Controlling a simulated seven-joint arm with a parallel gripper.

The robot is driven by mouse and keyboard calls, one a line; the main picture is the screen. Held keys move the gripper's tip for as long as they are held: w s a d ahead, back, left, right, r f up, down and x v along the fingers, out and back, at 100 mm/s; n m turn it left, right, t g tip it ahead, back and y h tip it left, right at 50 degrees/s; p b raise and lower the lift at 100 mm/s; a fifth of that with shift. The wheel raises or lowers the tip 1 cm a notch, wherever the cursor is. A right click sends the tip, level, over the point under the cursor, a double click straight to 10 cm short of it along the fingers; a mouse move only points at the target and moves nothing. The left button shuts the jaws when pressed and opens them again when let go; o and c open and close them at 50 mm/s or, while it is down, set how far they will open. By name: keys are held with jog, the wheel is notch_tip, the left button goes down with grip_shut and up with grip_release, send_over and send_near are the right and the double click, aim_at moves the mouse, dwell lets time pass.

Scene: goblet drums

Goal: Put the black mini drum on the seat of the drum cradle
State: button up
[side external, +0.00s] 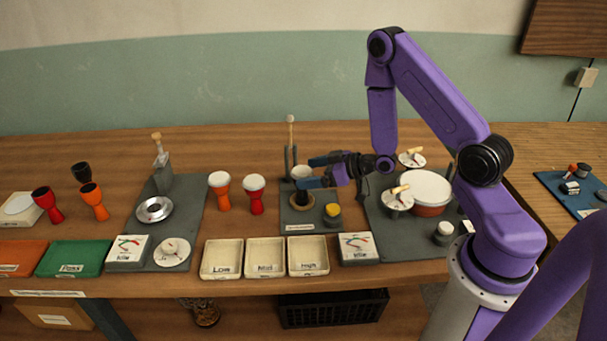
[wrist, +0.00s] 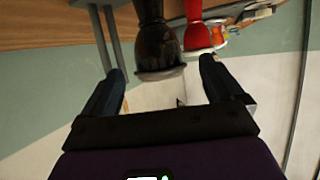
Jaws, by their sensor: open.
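The black mini drum (wrist: 160,45) is a dark goblet shape between and just beyond my open fingertips in the wrist view, which is upside down. In the side view its pale head (side external: 301,172) shows between my fingers, and its lower body is mostly hidden. It appears upright over a round base (side external: 302,199) on the small grey cradle mat (side external: 300,221); whether it rests fully on the seat I cannot tell. My gripper (side external: 310,172) points left, with its fingers on either side of the drum. It also shows in the wrist view (wrist: 163,70).
A grey upright (side external: 288,162) with a mallet stands just behind the drum. A yellow-topped pot (side external: 332,212) is in front. Red (side external: 254,195) and orange (side external: 221,190) drums stand to the left. Labelled trays (side external: 265,258) line the front, and a large drum (side external: 430,190) is at right.

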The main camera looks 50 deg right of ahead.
jog(key=shift+v, duration=2.15)
jog(key=shift+w, duration=0.1)
